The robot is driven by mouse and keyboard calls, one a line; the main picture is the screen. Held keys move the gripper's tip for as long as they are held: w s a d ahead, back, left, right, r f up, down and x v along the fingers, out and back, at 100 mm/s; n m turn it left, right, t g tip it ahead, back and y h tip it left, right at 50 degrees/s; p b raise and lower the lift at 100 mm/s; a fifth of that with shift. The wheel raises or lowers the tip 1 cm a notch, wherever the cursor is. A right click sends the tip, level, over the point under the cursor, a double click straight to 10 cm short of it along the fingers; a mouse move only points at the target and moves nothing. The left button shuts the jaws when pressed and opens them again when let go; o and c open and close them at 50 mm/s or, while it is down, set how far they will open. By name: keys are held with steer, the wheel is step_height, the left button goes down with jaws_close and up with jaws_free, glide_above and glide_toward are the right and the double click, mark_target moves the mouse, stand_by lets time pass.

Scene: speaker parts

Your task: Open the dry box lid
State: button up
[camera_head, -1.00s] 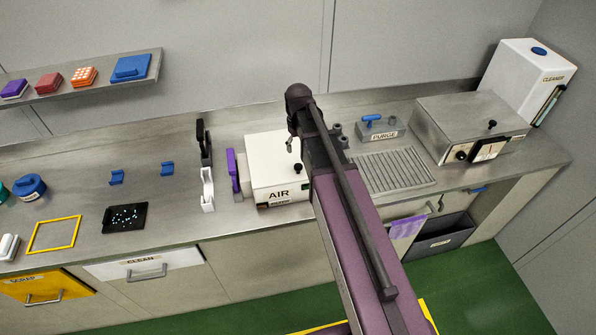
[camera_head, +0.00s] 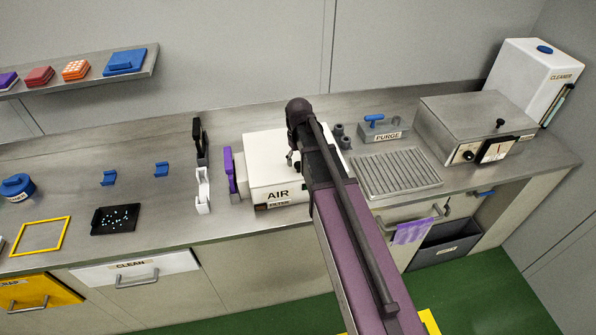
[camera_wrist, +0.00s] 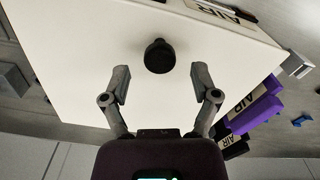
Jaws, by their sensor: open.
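No label in view reads dry box. A white box (camera_head: 262,157) labelled AIR stands on the steel counter, partly behind my arm; its pale top (camera_wrist: 80,60) fills much of the wrist view. A round black knob (camera_wrist: 159,56) sits on that top. My gripper (camera_wrist: 161,74) is open above the box, its two fingers apart on either side of the knob's near side, with nothing between them; I cannot tell its height. In the head view my arm hides most of the gripper and the knob. A steel box (camera_head: 470,115) with a black knob and a gauge stands closed at right.
A purple item (camera_head: 229,170) stands just left of the white box, with a white holder (camera_head: 203,190) beyond it. A ribbed plate (camera_head: 397,173) and the PURGE block (camera_head: 383,132) lie between my arm and the steel box. A white CLEANER container (camera_head: 530,85) stands at the far right.

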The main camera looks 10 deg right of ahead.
mark_target(298, 164)
steer(key=shift+f+b, duration=1.45)
steer(key=shift+f, duration=0.3)
jaws_close()
steer(key=shift+a, duration=0.15)
steer(key=shift+r, duration=0.1)
